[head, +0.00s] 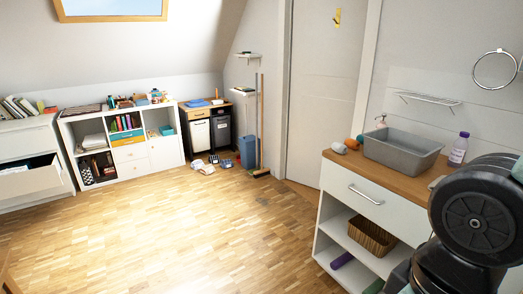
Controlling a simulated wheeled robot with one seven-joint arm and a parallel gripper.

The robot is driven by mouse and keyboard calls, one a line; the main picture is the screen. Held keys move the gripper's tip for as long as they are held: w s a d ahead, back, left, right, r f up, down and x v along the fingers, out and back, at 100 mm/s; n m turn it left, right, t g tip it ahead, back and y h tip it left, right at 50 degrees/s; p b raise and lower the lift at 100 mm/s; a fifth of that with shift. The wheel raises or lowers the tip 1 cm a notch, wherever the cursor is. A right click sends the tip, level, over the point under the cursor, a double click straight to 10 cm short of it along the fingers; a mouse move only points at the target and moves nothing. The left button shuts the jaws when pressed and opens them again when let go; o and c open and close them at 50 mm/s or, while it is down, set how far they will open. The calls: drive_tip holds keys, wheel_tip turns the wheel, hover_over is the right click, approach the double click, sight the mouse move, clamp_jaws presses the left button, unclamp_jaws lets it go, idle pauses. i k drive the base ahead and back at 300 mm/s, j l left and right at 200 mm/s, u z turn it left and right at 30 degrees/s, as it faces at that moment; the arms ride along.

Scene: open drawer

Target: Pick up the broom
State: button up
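The broom (262,172) stands upright at the far side of the room in the head view. Its long thin handle leans at the wall left of the white door, and its brush head rests on the wood floor. A second thin pole stands close beside it, and I cannot tell what that pole belongs to. The broom is far from me across the floor. Dark rounded links of my own arm fill the lower right, near the washstand. My gripper's fingers do not show.
A white washstand (374,207) with a grey basin (402,150) stands close on the right. A blue bin (247,152) is left of the broom. Small items (205,167) lie on the floor there. A drawer (30,178) stands open at left. The middle floor is clear.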

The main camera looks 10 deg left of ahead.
sight(263, 172)
drive_tip(key=i+j+u, duration=0.25)
drive_tip(key=i+u, duration=0.15)
drive_tip(key=i, duration=0.3)
drive_tip(key=i+j+u, duration=0.1)
drive_tip(key=i+u, duration=0.3)
drive_tip(key=i, duration=0.3)
drive_tip(key=i+l+u, duration=0.2)
drive_tip(key=i+u, duration=0.2)
drive_tip(key=i, duration=0.25)
drive_tip(key=i+z, duration=0.15)
drive_tip(key=i, duration=0.35)
drive_tip(key=i+z, duration=0.15)
drive_tip(key=i, duration=0.4)
drive_tip(key=i+j+z, duration=0.15)
drive_tip(key=i, duration=0.35)
drive_tip(key=i+j+z, duration=0.15)
drive_tip(key=i, duration=0.35)
drive_tip(key=i+l+z, duration=0.2)
drive_tip(key=i+z, duration=0.3)
drive_tip(key=i, duration=0.3)
drive_tip(key=i+j+z, duration=0.1)
drive_tip(key=i+z, duration=0.35)
drive_tip(key=i, duration=0.4)
drive_tip(key=i+l, duration=0.4)
drive_tip(key=i, duration=0.2)
drive_tip(key=z, duration=0.05)
